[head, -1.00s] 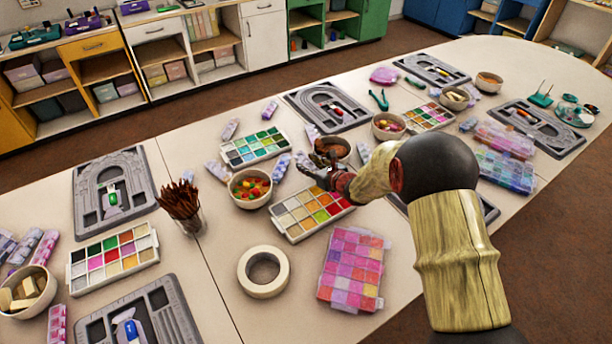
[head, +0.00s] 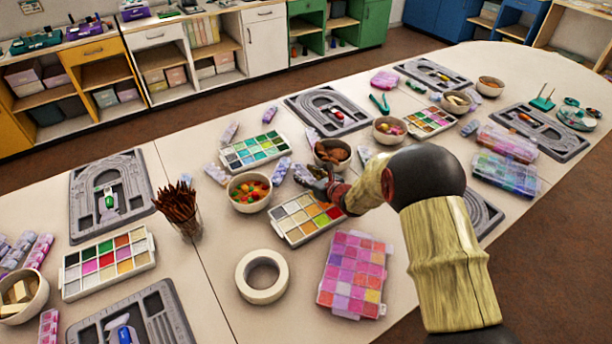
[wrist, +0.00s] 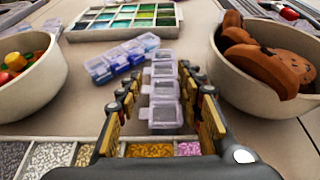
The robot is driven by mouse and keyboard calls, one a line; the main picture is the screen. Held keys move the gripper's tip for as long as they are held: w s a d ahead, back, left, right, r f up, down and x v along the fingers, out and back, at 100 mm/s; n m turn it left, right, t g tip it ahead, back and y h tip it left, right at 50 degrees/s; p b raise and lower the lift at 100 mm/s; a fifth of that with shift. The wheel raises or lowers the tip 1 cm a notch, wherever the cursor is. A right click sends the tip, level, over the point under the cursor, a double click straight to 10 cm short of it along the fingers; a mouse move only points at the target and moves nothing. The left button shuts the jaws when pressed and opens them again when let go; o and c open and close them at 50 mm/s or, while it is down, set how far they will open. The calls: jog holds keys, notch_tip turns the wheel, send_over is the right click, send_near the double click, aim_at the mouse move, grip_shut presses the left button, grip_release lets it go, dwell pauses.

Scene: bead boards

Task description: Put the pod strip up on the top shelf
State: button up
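A clear, lilac-tinted pod strip (wrist: 165,92) with several lidded compartments lies lengthwise between my gripper's fingers in the wrist view. My gripper (wrist: 160,82) is open, with one finger on each side of the strip and small gaps showing. In the head view my gripper (head: 318,184) is low over the table, between the bead bowl and the paint palette; the strip there is partly hidden by the fingers. A second, blue and lilac pod strip (wrist: 122,58) lies just beyond to the left. Shelved cabinets (head: 160,58) stand at the back; which one is the top shelf is unclear.
A bead bowl (wrist: 30,75) is close on the left and a bowl of brown pieces (wrist: 225,75) on the right. A palette (head: 297,222) lies under my gripper's near side. Another palette (head: 253,150), tape roll (head: 262,276) and bead case (head: 352,272) crowd the table.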

jog(key=shift+o, duration=1.4)
jog(key=shift+r, duration=0.1)
jog(key=shift+s+d+r, duration=0.1)
jog(key=shift+r, duration=0.1)
jog(key=p+v, duration=0.4)
jog(key=v, duration=0.7)
jog(key=shift+s+d+r, duration=0.15)
jog(key=shift+s+d, duration=0.05)
jog(key=shift+s, duration=0.1)
